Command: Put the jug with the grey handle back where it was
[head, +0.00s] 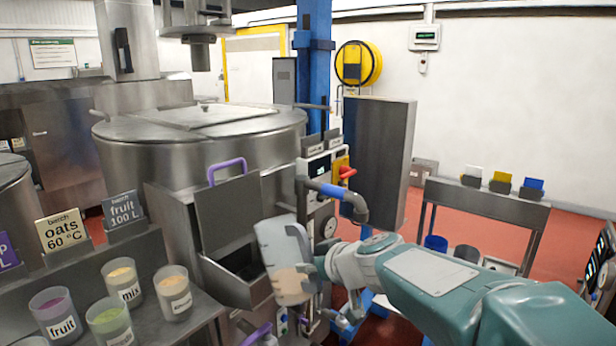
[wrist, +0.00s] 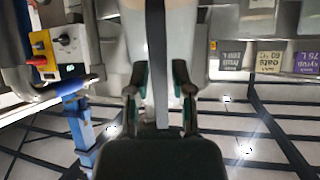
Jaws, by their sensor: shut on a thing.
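The jug (head: 284,246) is translucent, with beige contents low inside, and is tilted slightly in the head view. My gripper (head: 316,272) is at its right side. In the wrist view the jug's pale body (wrist: 184,30) is at the top, and its grey handle (wrist: 157,50) runs between the two fingers of my gripper (wrist: 160,85). The fingers are shut on the handle. The jug is in front of the right edge of an open steel bin (head: 228,284); I cannot tell the gap.
The bin's raised lid (head: 230,213) has a purple handle. Several cups, including a fruit cup (head: 54,314), stand on a steel bench at lower left. A large vat (head: 200,150) is behind. A blue pipe (head: 328,190) and control box (head: 322,170) are close behind the jug.

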